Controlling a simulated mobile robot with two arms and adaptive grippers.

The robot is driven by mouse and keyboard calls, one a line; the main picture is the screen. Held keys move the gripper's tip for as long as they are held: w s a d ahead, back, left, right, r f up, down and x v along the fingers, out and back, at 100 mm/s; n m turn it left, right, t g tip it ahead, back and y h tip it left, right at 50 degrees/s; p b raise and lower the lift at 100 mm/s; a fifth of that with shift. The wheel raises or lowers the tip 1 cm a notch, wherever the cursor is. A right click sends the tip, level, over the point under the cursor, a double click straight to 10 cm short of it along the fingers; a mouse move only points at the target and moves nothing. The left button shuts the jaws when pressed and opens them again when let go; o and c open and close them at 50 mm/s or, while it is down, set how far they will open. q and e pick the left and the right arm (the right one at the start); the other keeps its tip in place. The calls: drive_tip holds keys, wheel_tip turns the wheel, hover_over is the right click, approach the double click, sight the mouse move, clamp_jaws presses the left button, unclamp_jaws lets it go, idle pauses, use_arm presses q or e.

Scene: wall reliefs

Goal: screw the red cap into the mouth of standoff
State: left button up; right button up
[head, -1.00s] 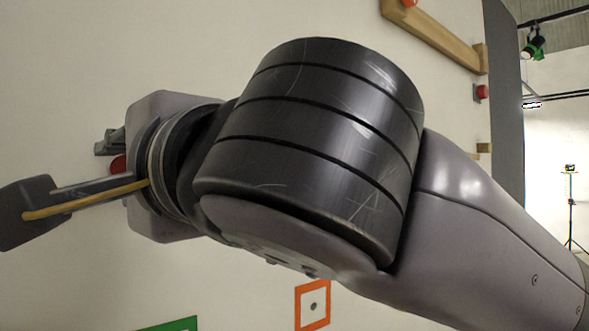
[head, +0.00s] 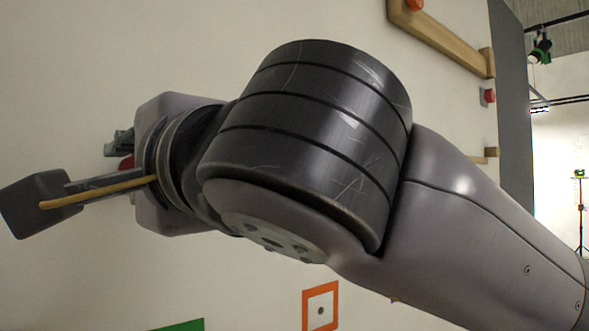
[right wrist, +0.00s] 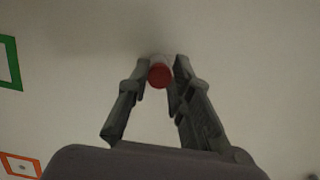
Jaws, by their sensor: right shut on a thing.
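My right gripper (right wrist: 161,66) is shut on the red cap (right wrist: 160,76), which sits between its two fingertips in the right wrist view. In the head view the red cap (head: 126,163) shows only as a small red piece beside the wrist. The grey fingers of my right gripper (head: 119,143) are mostly hidden there by my own wrist. A pale, faintly pink patch shows just beyond the cap in the right wrist view. I cannot tell whether it is the standoff or whether the cap touches it. My left gripper is not in view.
The pale wall (head: 60,80) fills most of the view. An orange square frame (head: 320,306) and a green frame (right wrist: 10,62) are on it. A wooden rail (head: 445,40) and a red-topped piece (head: 488,96) are at the upper right. The wall around the gripper looks clear.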

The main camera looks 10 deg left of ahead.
drive_tip(key=shift+w+a, duration=0.25)
drive_tip(key=o, duration=0.9)
drive_tip(key=v, duration=0.7)
drive_tip(key=shift+d, duration=0.2)
drive_tip(key=shift+s, duration=0.1)
